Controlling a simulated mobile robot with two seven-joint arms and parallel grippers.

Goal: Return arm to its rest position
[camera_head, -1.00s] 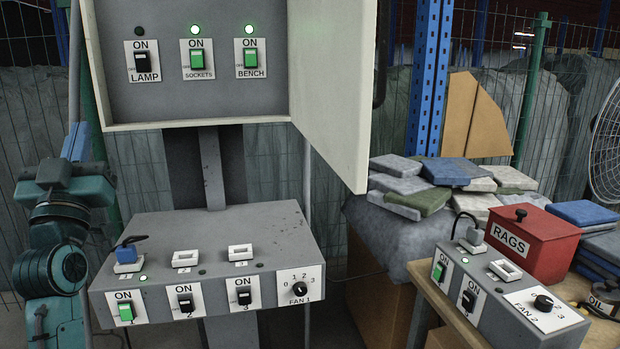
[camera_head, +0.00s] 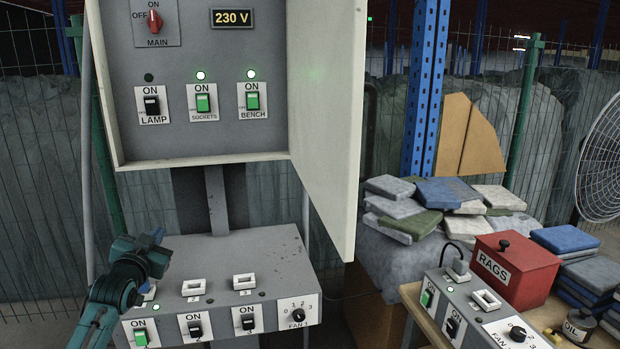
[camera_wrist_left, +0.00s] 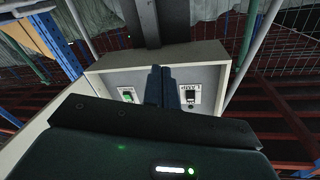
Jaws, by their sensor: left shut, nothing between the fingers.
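My left arm, teal and dark, comes in from the lower left in the head view. Its left gripper (camera_head: 157,237) is raised over the left end of the grey lower switch box (camera_head: 240,258), below the open wall cabinet (camera_head: 225,150). In the left wrist view the two dark blue fingers (camera_wrist_left: 162,86) are together and empty. Behind them the cabinet shows upside down, with the lamp switch (camera_wrist_left: 190,95) and a green-lit switch (camera_wrist_left: 127,95). The gripper and wrist partly cover socket 1 (camera_head: 148,292). My right gripper is not in view.
The cabinet's open door (camera_head: 328,130) juts forward on the right. A second switch box (camera_head: 480,310) and a red RAGS box (camera_head: 514,270) stand on a bench at right. A blue post (camera_head: 425,90), a fan (camera_head: 603,155) and wire fencing are behind.

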